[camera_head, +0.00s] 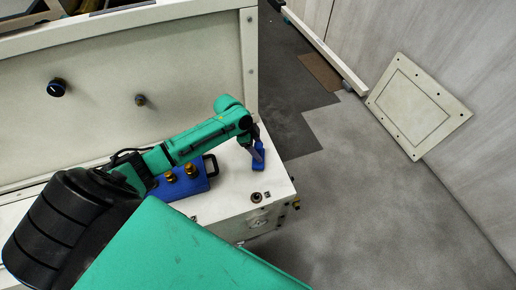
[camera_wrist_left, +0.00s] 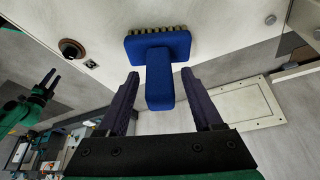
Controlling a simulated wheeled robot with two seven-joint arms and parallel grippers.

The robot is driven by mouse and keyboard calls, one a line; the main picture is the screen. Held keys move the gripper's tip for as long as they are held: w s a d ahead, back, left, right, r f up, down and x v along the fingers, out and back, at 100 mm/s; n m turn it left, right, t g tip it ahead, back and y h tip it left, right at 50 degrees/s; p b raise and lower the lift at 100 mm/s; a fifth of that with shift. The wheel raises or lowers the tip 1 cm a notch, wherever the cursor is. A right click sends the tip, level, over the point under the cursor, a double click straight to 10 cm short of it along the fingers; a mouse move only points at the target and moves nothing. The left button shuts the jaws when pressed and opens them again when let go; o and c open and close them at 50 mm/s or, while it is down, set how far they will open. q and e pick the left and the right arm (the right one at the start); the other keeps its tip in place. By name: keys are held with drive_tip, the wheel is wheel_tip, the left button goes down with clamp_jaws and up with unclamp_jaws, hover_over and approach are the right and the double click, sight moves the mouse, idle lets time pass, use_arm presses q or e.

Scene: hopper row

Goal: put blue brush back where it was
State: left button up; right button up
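The blue brush (camera_head: 259,166) is at the right end of the white cabinet top in the head view. In the left wrist view the brush (camera_wrist_left: 160,85) has a wide head with tan bristles against the white surface, and its handle points toward my gripper. My left gripper (camera_head: 257,150) is at the brush. Its dark fingers (camera_wrist_left: 160,100) stand apart on either side of the handle, with a gap on both sides. A green arm with a dark end, apparently my right gripper (camera_wrist_left: 45,83), shows at the left of the wrist view, too small to read.
A blue box (camera_head: 186,183) with brass knobs and a black handle sits beside my left arm on the white cabinet top (camera_head: 225,203). A round fitting (camera_head: 257,196) is near the front edge. A white panel wall stands behind. Grey floor is open to the right.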

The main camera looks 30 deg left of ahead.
use_arm(q)
drive_tip(key=v, duration=1.2)
drive_tip(key=shift+d, duration=0.15)
